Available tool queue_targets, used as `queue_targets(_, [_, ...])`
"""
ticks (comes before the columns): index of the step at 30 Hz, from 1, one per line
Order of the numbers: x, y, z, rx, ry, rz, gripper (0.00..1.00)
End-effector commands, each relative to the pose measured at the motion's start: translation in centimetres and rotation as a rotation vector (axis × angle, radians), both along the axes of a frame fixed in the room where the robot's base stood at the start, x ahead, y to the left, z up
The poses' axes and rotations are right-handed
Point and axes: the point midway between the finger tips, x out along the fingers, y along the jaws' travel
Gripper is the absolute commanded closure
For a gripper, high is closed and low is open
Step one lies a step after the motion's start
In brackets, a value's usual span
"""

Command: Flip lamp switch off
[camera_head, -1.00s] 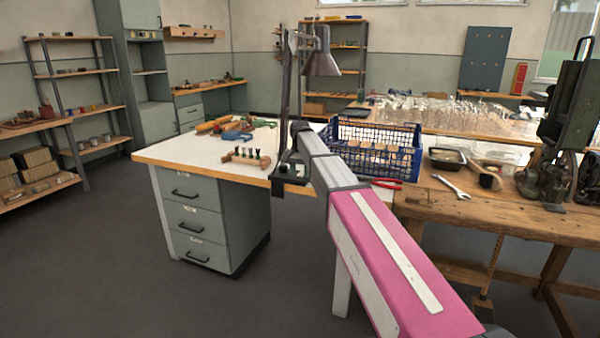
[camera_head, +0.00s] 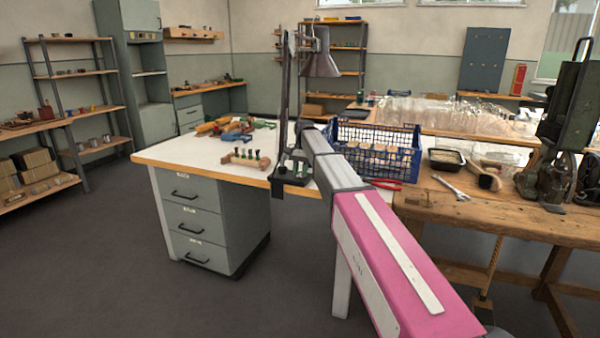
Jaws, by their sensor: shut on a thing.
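The desk lamp has a grey metal shade (camera_head: 321,62) facing down and a dark upright post (camera_head: 284,105) near the front edge of the white-topped table. I cannot tell whether it is lit. Its switch cannot be made out. My pink and grey arm reaches up from the lower right to the lamp's foot. My gripper (camera_head: 296,157) is a dark shape there, right beside the post and over the table edge. My arm hides most of it, including its fingertips. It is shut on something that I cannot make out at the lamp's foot.
On the white table (camera_head: 180,153), a wooden block with green-topped pegs (camera_head: 245,158) stands left of the lamp, with coloured tools behind. A blue crate (camera_head: 392,140) stands close right of my arm. A wrench (camera_head: 450,187) and brush lie on the wooden bench (camera_head: 500,210).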

Motion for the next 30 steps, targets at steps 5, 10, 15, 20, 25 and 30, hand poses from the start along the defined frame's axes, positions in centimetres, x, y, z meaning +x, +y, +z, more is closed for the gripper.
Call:
queue_targets(5, [0.0, 0.0, 0.0, 0.0, 0.0, 0.0, 0.47])
queue_targets(10, [0.0, 0.0, 0.0, 0.0, 0.0, 0.0, 0.47])
queue_targets(15, [0.1, 0.0, 0.4, 0.0, -0.001, 0.0, 0.47])
queue_targets(20, [0.7, -0.2, 2.3, 0.0, -0.001, 0.0, 0.47])
queue_targets(25, [1.5, -0.5, 5.4, -0.001, -0.002, 0.0, 0.47])
queue_targets(30, [2.2, -0.7, 8.3, 0.0, -0.001, 0.0, 0.47])
